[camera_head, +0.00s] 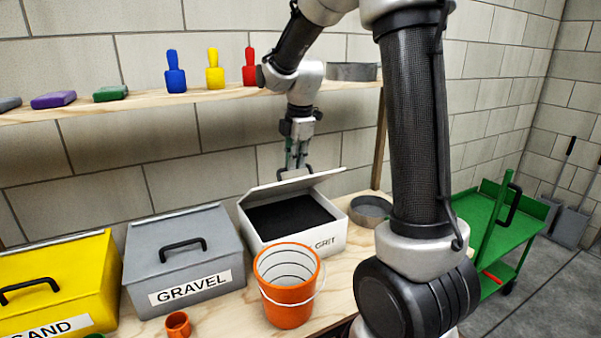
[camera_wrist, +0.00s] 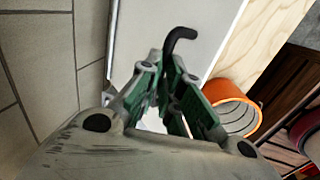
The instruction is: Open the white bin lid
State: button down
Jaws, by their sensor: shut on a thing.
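The white bin (camera_head: 327,238) stands on the wooden bench, with part of the word "GRIT" on its front and dark grit inside. Its lid (camera_head: 280,190) is raised and tilted above the bin's opening, leaving the inside visible. In the wrist view the lid (camera_wrist: 200,25) is a pale panel with a black bent handle (camera_wrist: 182,38). My gripper (camera_head: 297,160) is above the lid at its handle. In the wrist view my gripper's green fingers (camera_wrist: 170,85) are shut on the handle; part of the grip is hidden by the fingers.
An orange bucket (camera_head: 288,300) stands right in front of the white bin. A grey gravel bin (camera_head: 180,255) is to the left, beside a yellow sand bin (camera_head: 70,275). A round grey sieve (camera_head: 370,210) lies to the right. A shelf (camera_head: 140,100) runs above the bins.

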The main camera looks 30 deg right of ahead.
jog(key=shift+w+r, duration=0.2)
jog(key=shift+w, duration=0.7)
jog(key=c, duration=1.8)
grip_release()
jog(key=shift+f, duration=0.15)
jog(key=o, duration=0.4)
jog(key=shift+w+f, duration=0.1)
jog(key=shift+w, duration=0.2)
jog(key=shift+c, duration=0.6)
notch_tip(320, 180, up, 12)
jog(key=s, duration=0.2)
jog(key=shift+s, duration=0.3)
jog(key=shift+c, duration=0.5)
